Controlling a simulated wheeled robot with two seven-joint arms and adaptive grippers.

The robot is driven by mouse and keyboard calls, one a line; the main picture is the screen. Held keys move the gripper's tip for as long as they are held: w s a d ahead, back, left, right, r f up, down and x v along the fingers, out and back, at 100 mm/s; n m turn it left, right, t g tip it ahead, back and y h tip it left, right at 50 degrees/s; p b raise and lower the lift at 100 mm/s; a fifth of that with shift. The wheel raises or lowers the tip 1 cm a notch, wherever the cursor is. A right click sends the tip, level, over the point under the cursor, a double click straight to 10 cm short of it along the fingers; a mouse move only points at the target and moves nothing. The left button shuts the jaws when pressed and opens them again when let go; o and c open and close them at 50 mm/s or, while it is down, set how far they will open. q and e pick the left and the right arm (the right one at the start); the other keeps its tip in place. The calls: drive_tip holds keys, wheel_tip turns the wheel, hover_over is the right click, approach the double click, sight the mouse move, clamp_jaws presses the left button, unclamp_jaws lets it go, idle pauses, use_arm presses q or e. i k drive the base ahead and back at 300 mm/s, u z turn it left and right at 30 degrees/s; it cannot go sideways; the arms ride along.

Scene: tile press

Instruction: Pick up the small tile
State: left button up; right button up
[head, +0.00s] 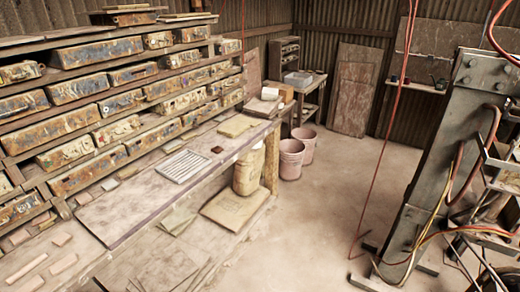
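A small dark reddish-brown piece (217,149), which looks like a small tile, lies on the long wooden bench (125,215), near its right edge. It is right of a pale slatted rack or grid (184,166). Several pale pinkish flat pieces, such as one at the lower left (61,239), lie on a surface in the left foreground. I cannot tell for certain which piece the task means. Neither of my grippers is in view.
Shelves of rusty metal boxes (93,85) stand behind the bench. Pink buckets (290,158) stand on the floor beyond its end, near a small table (311,84). A tall metal press frame (440,150) with hanging cables is at the right. The middle floor is clear.

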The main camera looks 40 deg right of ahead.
sight(217, 150)
drive_tip(key=z, duration=1.45)
drive_tip(key=i, duration=1.8)
drive_tip(key=u, duration=0.55)
drive_tip(key=i, duration=1.35)
drive_tip(key=u, duration=0.8)
